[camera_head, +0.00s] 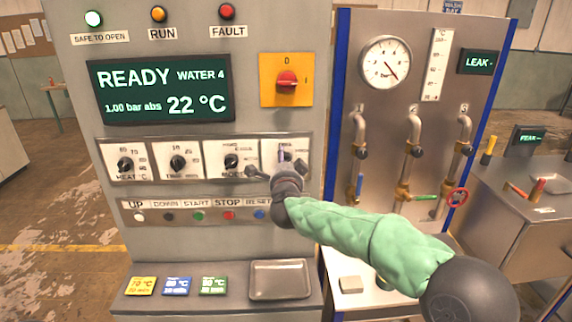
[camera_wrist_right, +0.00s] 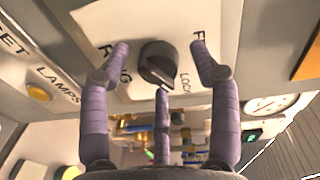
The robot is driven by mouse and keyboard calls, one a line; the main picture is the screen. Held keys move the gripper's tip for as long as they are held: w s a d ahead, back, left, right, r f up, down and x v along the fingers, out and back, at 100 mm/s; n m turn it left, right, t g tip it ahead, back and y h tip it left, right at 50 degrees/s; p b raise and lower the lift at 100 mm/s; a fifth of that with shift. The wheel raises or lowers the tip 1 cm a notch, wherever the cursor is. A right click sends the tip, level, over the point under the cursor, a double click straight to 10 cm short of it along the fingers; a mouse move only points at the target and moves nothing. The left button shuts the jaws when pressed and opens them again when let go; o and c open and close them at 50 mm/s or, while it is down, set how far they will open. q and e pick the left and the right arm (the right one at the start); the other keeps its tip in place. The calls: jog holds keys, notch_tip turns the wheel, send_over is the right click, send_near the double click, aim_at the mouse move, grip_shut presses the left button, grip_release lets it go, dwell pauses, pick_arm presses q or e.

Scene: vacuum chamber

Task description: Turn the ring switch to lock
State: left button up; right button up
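The ring switch is a black rotary knob (camera_wrist_right: 157,62) on a white plate (camera_wrist_right: 205,12) with the words RING and LOCK beside it. The knob's pointer end is tilted toward the lower right in the wrist view, near LOCK. My right gripper (camera_wrist_right: 160,70) is open, with one finger on each side of the knob and a third below it. Gaps show between the side fingers and the knob. In the head view the right gripper (camera_head: 277,168) is at the rightmost dial plate (camera_head: 300,145) and hides most of its knob. My left gripper is not in view.
Three similar dials, including a heat dial (camera_head: 125,164), sit left of the gripper. A button row (camera_head: 198,216) lies below, with a metal tray (camera_head: 280,282) on the ledge. A yellow switch plate (camera_head: 270,98) is above. A valve panel (camera_head: 412,120) stands to the right.

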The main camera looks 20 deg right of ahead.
jog(key=f+v, duration=0.1)
jog(key=v, duration=1.1)
jog(key=shift+r, duration=0.4)
